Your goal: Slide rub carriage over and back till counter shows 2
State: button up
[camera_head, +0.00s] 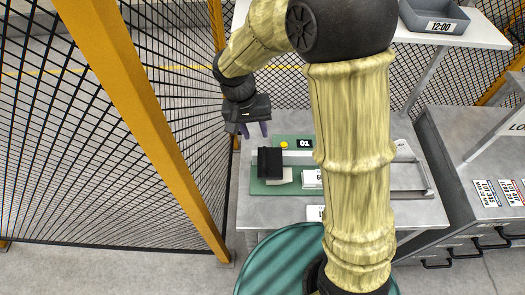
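The rub carriage appears to be the black block (270,162) at the left end of a grey rail (298,158) on a green base plate (262,187). A pale pad or block (282,176) shows at its lower right side. The small black counter (304,143) behind the rail appears to read 01. A yellow knob (284,145) is beside the counter. My gripper (254,130) points down, its two purple fingers apart and nothing seen between them. It appears above and behind the black block, not touching it. My arm hides the middle of the rail.
The grey bench (260,212) carries the fixture, with a grey tray-like frame (408,177) at right. Black mesh fencing with a yellow post (150,100) stands at left. A shelf with a grey bin (433,17) is at upper right. A drawer cabinet (455,165) stands right.

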aim_at(264, 156)
jog(key=f, duration=0.3)
jog(key=d+f, duration=0.1)
jog(key=f, duration=0.3)
jog(key=d+f, duration=0.1)
jog(key=f, duration=0.2)
jog(key=shift+d+f+p, duration=0.1)
jog(key=shift+f+p, duration=0.2)
jog(key=shift+f, duration=0.05)
jog(key=shift+c, duration=0.4)
grip_shut()
